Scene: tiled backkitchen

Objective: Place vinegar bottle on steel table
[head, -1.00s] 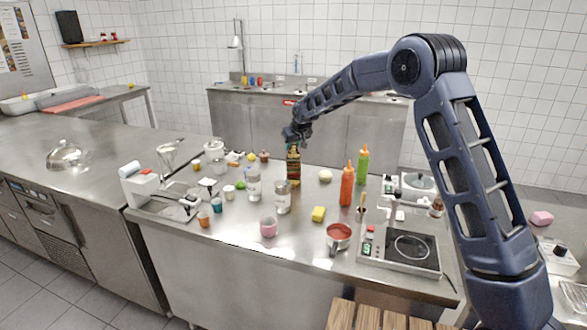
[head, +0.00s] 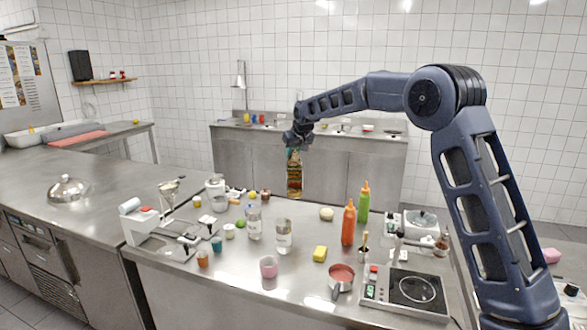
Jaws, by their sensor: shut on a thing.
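The vinegar bottle (head: 294,176) is a tall amber bottle with a label and a greenish top, held upright. My gripper (head: 293,143) is shut on its top. In the head view the bottle's lower end appears above the far part of the steel table (head: 225,270), and it seems clear of the surface. The gripper's fingers are small and dark there, so their exact contact is hard to see.
A hot plate (head: 413,289) is at the right. Bare steel shows at the front left.

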